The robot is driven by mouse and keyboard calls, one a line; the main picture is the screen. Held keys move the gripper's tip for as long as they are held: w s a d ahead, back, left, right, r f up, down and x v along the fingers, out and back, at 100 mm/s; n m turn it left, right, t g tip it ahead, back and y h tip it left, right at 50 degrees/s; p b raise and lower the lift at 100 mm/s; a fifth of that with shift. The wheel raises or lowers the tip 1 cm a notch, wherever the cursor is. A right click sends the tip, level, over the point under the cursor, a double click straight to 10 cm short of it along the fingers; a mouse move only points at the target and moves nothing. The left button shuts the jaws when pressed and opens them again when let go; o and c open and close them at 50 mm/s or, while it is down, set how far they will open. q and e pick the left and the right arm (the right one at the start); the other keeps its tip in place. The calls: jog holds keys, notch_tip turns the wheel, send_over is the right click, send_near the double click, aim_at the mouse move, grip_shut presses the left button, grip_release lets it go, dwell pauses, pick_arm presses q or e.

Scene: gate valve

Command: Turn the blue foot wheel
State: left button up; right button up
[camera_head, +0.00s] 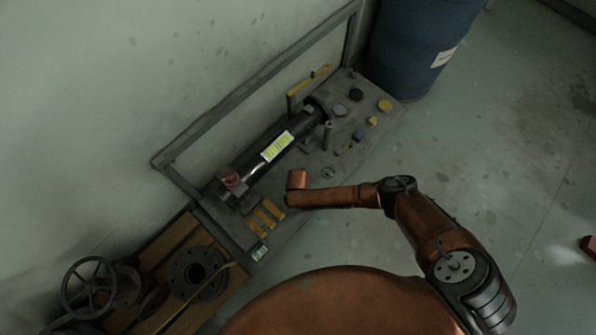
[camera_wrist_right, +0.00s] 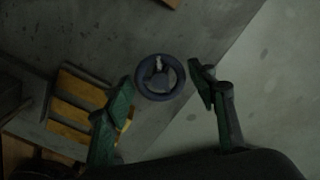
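The blue foot wheel (camera_wrist_right: 160,77) is a small dark blue ring with spokes and a light mark near its hub. In the right wrist view it lies on a grey plate between and beyond my right gripper's fingertips (camera_wrist_right: 163,88). The two green fingers are wide apart with nothing between them, and I see no contact with the wheel. In the head view my right arm's copper wrist hangs over the plate, and its gripper is hidden. A small round wheel-like thing (camera_head: 328,172) beside that wrist may be the same wheel. My left gripper is not in view.
The grey base plate (camera_head: 377,125) carries a dark cylinder (camera_head: 271,146), yellow bars (camera_head: 265,215) and several small knobs. A blue barrel (camera_head: 415,45) stands at the back. A wooden pallet with a handwheel (camera_head: 90,288) is at lower left. The floor at right is mostly open.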

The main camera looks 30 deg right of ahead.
jog(key=shift+o, duration=1.1)
notch_tip(320, 180, up, 12)
